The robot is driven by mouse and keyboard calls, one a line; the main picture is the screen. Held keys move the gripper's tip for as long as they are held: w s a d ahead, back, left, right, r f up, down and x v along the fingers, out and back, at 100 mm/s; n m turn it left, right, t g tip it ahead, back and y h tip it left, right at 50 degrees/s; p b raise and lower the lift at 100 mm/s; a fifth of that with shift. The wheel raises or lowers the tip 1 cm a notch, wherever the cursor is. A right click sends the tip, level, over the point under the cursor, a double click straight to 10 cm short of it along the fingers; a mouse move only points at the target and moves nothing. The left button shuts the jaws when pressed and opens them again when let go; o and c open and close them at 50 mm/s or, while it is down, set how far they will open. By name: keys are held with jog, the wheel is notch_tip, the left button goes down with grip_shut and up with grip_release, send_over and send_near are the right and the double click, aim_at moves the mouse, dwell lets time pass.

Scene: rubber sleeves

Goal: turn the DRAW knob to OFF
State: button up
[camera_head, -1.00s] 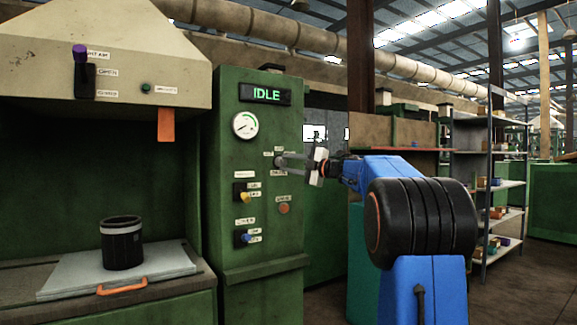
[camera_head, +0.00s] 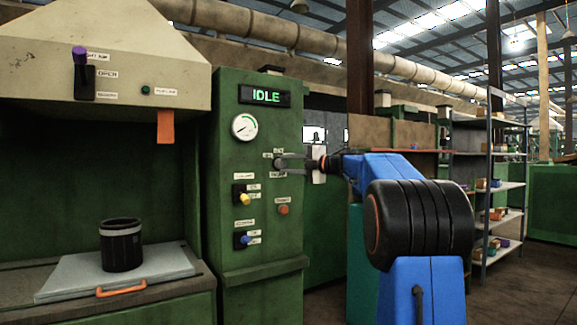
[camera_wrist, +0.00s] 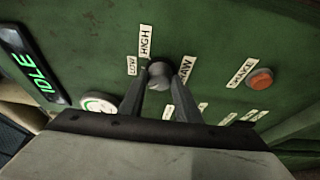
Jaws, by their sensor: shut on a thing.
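The DRAW knob (camera_wrist: 160,70) is a small grey knob on the green control panel, between the HIGH label and the DRAW label in the wrist view. In the head view it sits below the gauge, mostly hidden by my fingertips. My gripper (camera_head: 280,163) reaches it from the right and is shut on it. In the wrist view one finger of my gripper (camera_wrist: 163,78) lies on each side of the knob. A smaller label (camera_wrist: 132,66) beside HIGH is too small to read surely. I cannot tell which setting the knob points to.
The panel carries a lit IDLE display (camera_head: 264,96), a gauge (camera_head: 244,127), a yellow knob (camera_head: 244,199), a blue knob (camera_head: 245,239) and an orange-red button (camera_head: 283,210). A black cylinder (camera_head: 121,246) stands on a plate at left. Shelves (camera_head: 500,185) stand at right.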

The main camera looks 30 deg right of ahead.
jog(key=o, duration=1.1)
jog(key=shift+c, duration=0.2)
jog(key=v, duration=1.7)
jog(key=shift+s, duration=0.15)
jog(key=shift+d, duration=0.1)
